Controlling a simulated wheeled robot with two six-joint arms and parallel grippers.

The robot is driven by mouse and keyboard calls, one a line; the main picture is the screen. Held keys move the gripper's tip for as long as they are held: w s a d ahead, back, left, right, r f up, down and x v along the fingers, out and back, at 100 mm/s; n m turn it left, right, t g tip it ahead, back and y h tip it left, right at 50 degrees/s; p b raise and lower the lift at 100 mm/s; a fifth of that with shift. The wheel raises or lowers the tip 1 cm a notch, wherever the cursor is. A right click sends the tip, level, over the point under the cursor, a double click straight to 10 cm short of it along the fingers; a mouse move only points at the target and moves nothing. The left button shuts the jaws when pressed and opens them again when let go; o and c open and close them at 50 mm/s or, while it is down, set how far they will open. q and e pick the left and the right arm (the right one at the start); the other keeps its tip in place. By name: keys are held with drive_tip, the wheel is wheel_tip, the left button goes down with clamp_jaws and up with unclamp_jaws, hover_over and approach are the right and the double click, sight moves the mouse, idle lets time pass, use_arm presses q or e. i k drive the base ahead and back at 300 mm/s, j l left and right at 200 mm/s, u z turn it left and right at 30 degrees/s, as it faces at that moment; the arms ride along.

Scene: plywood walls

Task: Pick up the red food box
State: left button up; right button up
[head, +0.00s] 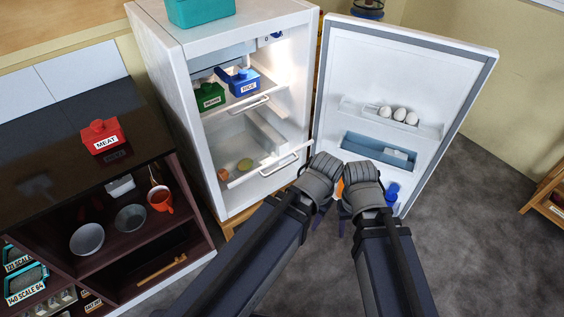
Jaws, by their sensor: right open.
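The red food box (101,137), labelled MEAT with a knob on its lid, stands upright on the dark glossy countertop at the left. My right gripper (362,182) is in front of the open fridge door, far to the right of the red box, and open. My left gripper (320,180) is close beside it, in front of the fridge opening. Its fingers are mostly hidden behind the wrist, so I cannot tell its opening. Neither gripper is near the red box.
The open fridge (172,100) holds a green box (210,97) and a blue box (244,84). Its door (425,75) stands open to the right, with eggs on a rack. Bowls and an orange mug (160,199) sit on shelves under the counter. Countertop around the red box is mostly clear.

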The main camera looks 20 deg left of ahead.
sight(100, 145)
drive_tip(key=u, duration=1.9)
drive_tip(key=j+z, duration=0.2)
drive_tip(key=z, duration=0.7)
drive_tip(key=j+z, duration=0.4)
drive_tip(key=j, duration=0.15)
drive_tip(key=k+j+z, duration=0.1)
drive_tip(key=j+z, duration=0.3)
drive_tip(key=j, duration=0.1)
